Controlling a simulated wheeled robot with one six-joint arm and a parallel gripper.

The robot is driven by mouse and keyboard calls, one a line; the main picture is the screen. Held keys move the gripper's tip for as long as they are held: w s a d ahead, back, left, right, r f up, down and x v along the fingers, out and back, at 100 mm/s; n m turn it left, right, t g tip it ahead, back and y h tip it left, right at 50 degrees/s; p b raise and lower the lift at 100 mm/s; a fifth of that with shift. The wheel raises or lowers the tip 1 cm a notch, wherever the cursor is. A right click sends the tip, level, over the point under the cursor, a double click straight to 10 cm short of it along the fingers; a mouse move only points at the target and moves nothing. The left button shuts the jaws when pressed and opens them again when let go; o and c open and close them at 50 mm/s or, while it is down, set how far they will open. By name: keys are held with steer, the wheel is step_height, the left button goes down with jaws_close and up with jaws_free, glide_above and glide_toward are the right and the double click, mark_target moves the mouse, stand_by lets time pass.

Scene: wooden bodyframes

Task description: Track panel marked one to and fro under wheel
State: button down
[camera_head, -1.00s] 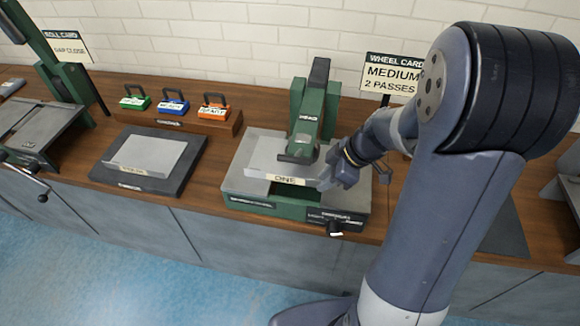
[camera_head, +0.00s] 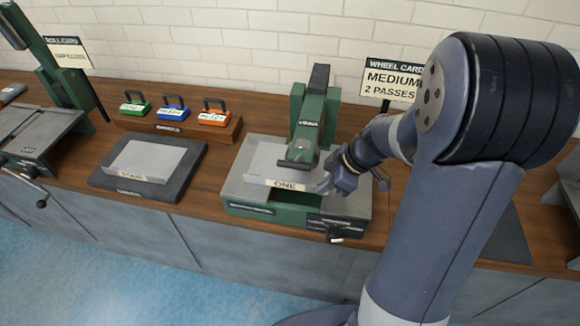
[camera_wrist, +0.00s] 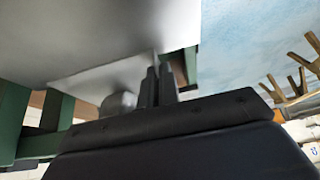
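The grey panel marked ONE (camera_head: 262,160) lies flat across the green wheeling machine (camera_head: 265,208), under its green head (camera_head: 308,125). The head hides part of the panel, and the wheel itself cannot be made out. My gripper (camera_head: 324,185) is at the panel's front right corner, with its fingers close together on the edge. In the wrist view the fingers (camera_wrist: 158,84) meet the edge of the grey sheet (camera_wrist: 105,78), which appears pinched between them.
A wheel card (camera_head: 394,80) reads MEDIUM, 2 PASSES. Green (camera_head: 135,107), blue (camera_head: 173,109) and orange (camera_head: 214,114) handled blocks sit on a wooden rack behind. Another grey panel (camera_head: 148,158) lies on a dark mat at left. A roll machine (camera_head: 35,135) stands far left.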

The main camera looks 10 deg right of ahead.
mark_target(351, 199)
steer(key=shift+s+d+b, duration=0.35)
steer(key=shift+d+b, duration=0.1)
steer(key=shift+d, duration=0.65)
steer(key=shift+s+d+b, duration=0.35)
steer(key=shift+d+b, duration=0.1)
steer(key=shift+d, duration=0.6)
steer(key=shift+s+d+b, duration=0.35)
steer(key=shift+d+b, duration=0.1)
steer(key=shift+d, duration=0.65)
steer(key=shift+w+a+b, duration=0.3)
steer(key=shift+w+a, duration=0.05)
steer(key=shift+a, duration=0.75)
steer(key=shift+w+a+b, duration=0.35)
steer(key=shift+a, duration=0.75)
steer(key=shift+w+a+b, duration=0.3)
steer(key=shift+w+a, duration=0.05)
steer(key=shift+a, duration=0.75)
steer(key=c, duration=1)
jaws_free()
steer(key=shift+c, duration=0.2)
steer(key=shift+d, duration=0.15)
